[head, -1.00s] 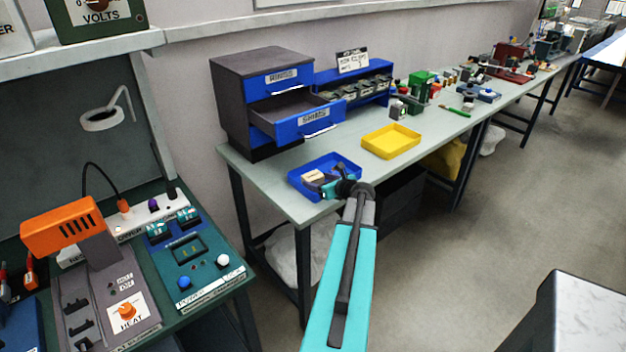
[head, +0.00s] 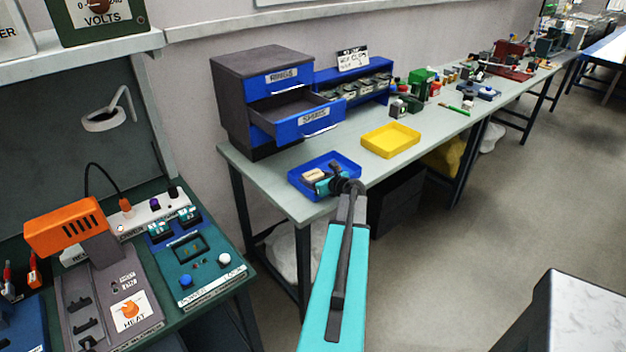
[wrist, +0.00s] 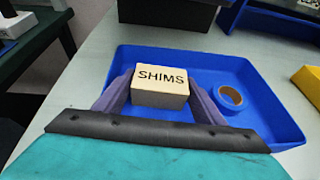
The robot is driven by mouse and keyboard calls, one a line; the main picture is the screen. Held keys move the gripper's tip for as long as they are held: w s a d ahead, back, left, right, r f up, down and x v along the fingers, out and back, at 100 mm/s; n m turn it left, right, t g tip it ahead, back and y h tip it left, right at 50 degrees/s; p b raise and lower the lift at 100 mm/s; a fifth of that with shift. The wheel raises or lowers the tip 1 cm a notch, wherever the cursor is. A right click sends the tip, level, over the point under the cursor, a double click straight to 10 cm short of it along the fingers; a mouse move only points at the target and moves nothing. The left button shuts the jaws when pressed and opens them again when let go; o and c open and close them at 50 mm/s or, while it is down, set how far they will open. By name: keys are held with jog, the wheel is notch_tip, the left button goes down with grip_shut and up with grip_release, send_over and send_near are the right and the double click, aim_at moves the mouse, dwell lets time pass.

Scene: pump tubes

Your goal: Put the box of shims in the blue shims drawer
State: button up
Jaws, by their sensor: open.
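The box of shims (wrist: 160,87) is a small cream box with SHIMS printed on top. It sits in a blue tray (wrist: 265,98) on the bench, and it also shows in the head view (head: 314,175). My gripper (wrist: 160,92) is open, with one finger on each side of the box's near part. I cannot tell whether the fingers touch it. In the head view my gripper (head: 326,182) reaches into the blue tray (head: 346,165). The blue shims drawer (head: 314,119) is pulled open in the dark cabinet, above and behind the tray. Its visible inside looks empty.
A roll of tape (wrist: 230,95) lies in the tray right of the box. The rings drawer (head: 284,77) above the shims drawer is shut. A yellow tray (head: 391,140) stands to the right on the bench, and a blue rack (head: 356,85) stands behind.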

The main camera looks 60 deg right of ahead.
aim_at(313, 175)
jog(key=c, duration=0.8)
jog(key=shift+r, duration=0.1)
jog(key=shift+r+b, duration=0.95)
jog(key=shift+r, duration=3.95)
jog(key=shift+w, duration=0.1)
jog(key=w+a+n+y, duration=0.25)
jog(key=w+a, duration=0.35)
jog(key=a, duration=0.5)
jog(key=w+a+n+y, duration=0.25)
jog(key=w+a, duration=0.35)
jog(key=a, duration=0.4)
jog(key=w+a+n+y, duration=0.25)
jog(key=w+a, duration=0.45)
jog(key=a, duration=0.4)
jog(key=a+n+g+y, duration=0.1)
jog(key=a+n+y, duration=0.1)
jog(key=a, duration=1)
jog(key=a+n+g+y+b, duration=0.1)
jog(key=a+n+y, duration=0.2)
jog(key=a, duration=0.9)
jog(key=a+n+g+y, duration=0.2)
jog(key=a+n+y, duration=0.1)
jog(key=a, duration=1)
jog(key=shift+s+a+f+y, duration=0.1)
jog(key=shift+s+f+y, duration=0.3)
jog(key=shift+y, duration=0.05)
